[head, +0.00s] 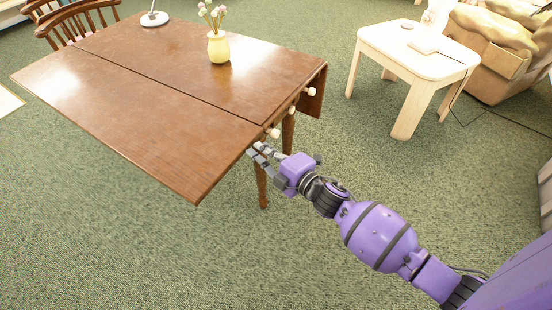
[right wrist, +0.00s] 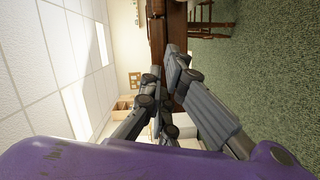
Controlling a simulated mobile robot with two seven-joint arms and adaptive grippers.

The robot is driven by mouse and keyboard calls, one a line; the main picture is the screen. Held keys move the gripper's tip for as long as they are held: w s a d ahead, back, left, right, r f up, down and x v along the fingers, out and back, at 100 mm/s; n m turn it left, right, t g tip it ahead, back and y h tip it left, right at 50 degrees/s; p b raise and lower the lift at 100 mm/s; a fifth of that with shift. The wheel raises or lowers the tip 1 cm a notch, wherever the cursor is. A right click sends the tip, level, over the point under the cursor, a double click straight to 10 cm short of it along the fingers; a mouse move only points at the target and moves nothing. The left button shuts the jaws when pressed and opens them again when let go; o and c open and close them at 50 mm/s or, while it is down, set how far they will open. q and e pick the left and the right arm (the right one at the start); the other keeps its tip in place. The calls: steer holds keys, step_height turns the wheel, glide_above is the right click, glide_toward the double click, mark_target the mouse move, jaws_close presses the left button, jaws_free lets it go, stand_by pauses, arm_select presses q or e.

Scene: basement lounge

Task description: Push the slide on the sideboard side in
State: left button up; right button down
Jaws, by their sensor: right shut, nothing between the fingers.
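A brown wooden drop-leaf table (head: 185,75) stands on the green carpet; its near-left leaf (head: 140,115) is level with the top. Along its right end are pale round knobs: a near one (head: 274,132), a middle one (head: 292,109) and a far one (head: 311,91). Which belongs to the sideboard-side slide I cannot tell. My right gripper (head: 256,151) is shut and empty, just below and left of the near knob, by the leaf's right edge; contact is unclear. In the right wrist view, the fingers (right wrist: 163,68) point toward the brown table (right wrist: 177,28). My left gripper is out of view.
A yellow vase (head: 218,47) with flowers and a lamp base (head: 154,19) stand on the table. A wooden chair (head: 75,20) is at the back left. A pale side table (head: 418,50) and an armchair (head: 490,55) are at the right. Carpet in front is clear.

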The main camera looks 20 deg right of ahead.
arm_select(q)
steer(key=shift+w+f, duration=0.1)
arm_select(e)
steer(key=shift+w+d+f, duration=0.3)
steer(key=shift+w+d, duration=0.35)
steer(key=shift+d, duration=0.15)
steer(key=shift+w+d+f, duration=0.25)
steer(key=shift+w+d, duration=0.35)
steer(key=shift+d, duration=0.15)
arm_select(q)
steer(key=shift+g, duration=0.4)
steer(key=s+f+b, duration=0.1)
steer(key=b, duration=0.1)
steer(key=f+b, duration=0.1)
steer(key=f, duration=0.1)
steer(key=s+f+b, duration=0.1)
steer(key=b, duration=0.1)
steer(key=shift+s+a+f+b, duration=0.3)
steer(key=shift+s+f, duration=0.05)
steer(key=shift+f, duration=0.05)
arm_select(e)
steer(key=w+d, duration=0.9)
steer(key=d, duration=0.3)
steer(key=shift+w+d, duration=0.25)
steer(key=shift+w, duration=0.1)
steer(key=shift+r, duration=0.15)
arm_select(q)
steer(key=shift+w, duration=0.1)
